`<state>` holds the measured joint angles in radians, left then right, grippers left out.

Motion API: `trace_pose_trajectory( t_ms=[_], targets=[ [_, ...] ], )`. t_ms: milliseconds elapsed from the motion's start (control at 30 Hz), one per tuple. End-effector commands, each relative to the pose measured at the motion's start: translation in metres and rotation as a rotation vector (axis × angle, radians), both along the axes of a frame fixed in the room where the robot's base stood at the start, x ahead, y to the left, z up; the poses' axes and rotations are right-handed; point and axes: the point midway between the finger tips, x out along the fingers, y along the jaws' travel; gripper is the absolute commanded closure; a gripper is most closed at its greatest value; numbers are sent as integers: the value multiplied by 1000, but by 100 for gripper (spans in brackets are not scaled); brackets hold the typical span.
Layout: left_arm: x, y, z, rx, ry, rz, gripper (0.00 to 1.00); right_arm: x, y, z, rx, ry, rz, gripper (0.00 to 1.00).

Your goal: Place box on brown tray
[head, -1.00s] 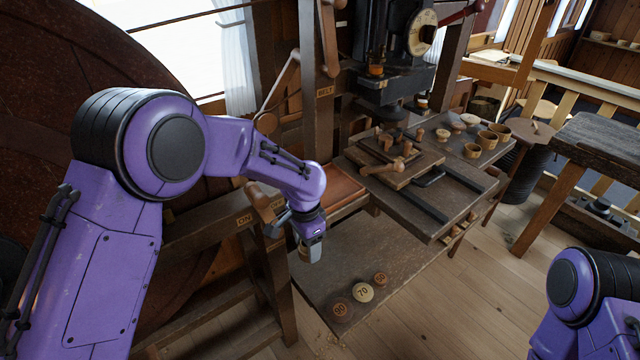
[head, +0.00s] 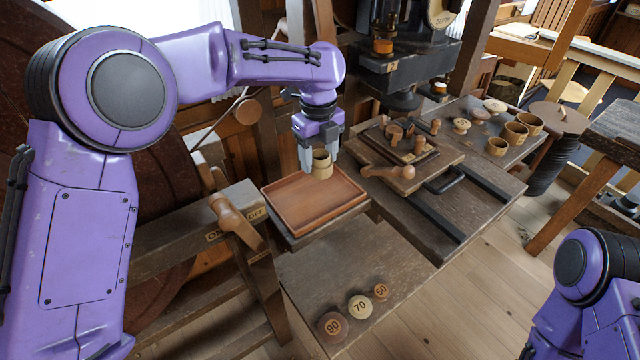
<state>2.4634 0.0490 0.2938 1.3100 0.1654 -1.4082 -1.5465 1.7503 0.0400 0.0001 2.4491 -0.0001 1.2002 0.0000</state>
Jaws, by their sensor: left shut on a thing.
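The box (head: 321,167) is a small, round, light-wood pot, upright between the fingers of my left gripper (head: 319,157). The gripper points down and is shut on it. The brown tray (head: 301,208) is a shallow, red-brown rectangle with a raised rim, empty in its visible part. In the picture the box overlaps the tray's far edge; whether it touches the tray or hangs above it I cannot tell. My right gripper is out of view; only part of that arm shows at the lower right.
A workbench to the right holds a jig with wooden knobs (head: 403,172) and several wooden cups (head: 497,146). A dark press (head: 405,80) stands behind. Numbered round weights (head: 360,306) lie on a lower board. A wooden lever (head: 228,212) stands left of the tray.

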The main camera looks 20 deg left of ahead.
Motion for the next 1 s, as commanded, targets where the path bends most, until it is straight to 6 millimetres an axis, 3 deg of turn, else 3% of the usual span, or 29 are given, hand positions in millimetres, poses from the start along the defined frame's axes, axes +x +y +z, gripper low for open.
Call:
trace_pose_trajectory(
  t_ms=[100, 433, 867, 900, 967, 1000],
  targets=[
    [-3, 0, -26, 1, 5, -4, 71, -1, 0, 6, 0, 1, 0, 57],
    [-2, 0, -81, 2, 4, 1, 71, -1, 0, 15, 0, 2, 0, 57],
    [-2, 0, -92, 1, 1, 1, 71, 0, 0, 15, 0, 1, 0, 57],
    [-2, 0, -92, 1, 1, 1, 33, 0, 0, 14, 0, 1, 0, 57],
    [-2, 0, -91, 1, 1, 1, 17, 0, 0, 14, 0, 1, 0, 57],
    [-2, 0, -91, 1, 1, 1, 17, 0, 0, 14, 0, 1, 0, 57]
  ],
)
